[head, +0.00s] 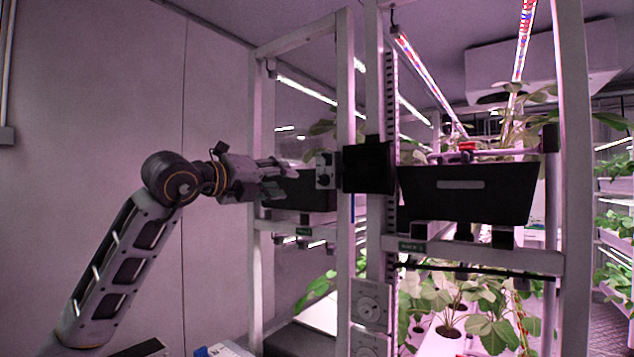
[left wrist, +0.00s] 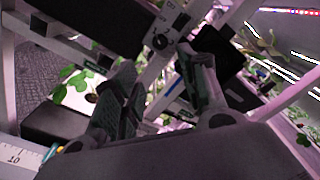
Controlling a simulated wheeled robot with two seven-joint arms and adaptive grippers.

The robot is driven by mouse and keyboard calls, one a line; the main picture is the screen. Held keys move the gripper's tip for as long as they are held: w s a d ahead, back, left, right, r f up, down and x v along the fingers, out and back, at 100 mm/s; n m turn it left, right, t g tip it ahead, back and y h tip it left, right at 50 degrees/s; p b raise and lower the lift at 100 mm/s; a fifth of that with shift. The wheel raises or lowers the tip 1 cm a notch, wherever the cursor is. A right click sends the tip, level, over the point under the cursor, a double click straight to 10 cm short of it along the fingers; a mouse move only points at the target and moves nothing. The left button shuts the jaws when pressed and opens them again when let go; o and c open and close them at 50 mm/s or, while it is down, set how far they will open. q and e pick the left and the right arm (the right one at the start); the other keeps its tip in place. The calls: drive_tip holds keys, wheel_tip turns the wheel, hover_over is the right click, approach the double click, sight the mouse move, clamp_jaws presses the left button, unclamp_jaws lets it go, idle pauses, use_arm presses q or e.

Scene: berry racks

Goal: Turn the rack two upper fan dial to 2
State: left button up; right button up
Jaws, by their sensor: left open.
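A small grey control box (head: 325,170) with dark round dials is mounted on a white post in the head view. In the left wrist view the upper dial (left wrist: 181,21) and lower dial (left wrist: 160,41) show on it. Their settings are too small to read. My left gripper (head: 297,176) is just left of the box, pointing at it. In the left wrist view its open fingers (left wrist: 163,88) are spread with nothing between them, and the dials lie beyond the tips. I cannot tell whether a fingertip touches the box. My right gripper is out of view.
A black box (head: 368,167) is on the post right of the dials. A dark planter (head: 468,193) stands on the rack beam (head: 480,256), which bears a small green label. White dial panels (head: 370,302) sit lower on the post. The wall (head: 90,110) at left is bare.

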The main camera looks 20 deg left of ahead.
use_arm(q)
drive_tip(key=shift+w, duration=0.1)
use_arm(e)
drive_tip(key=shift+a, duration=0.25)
use_arm(q)
drive_tip(key=p, duration=0.2)
approach(320, 180)
drive_tip(key=p+x, duration=0.2)
drive_tip(key=x, duration=0.5)
drive_tip(key=shift+p+x, duration=0.3)
drive_tip(key=shift+x, duration=0.55)
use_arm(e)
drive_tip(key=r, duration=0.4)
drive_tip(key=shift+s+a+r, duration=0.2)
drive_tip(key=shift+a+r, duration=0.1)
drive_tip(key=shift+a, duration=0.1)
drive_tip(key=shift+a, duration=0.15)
use_arm(q)
drive_tip(key=c, duration=0.4)
clamp_jaws()
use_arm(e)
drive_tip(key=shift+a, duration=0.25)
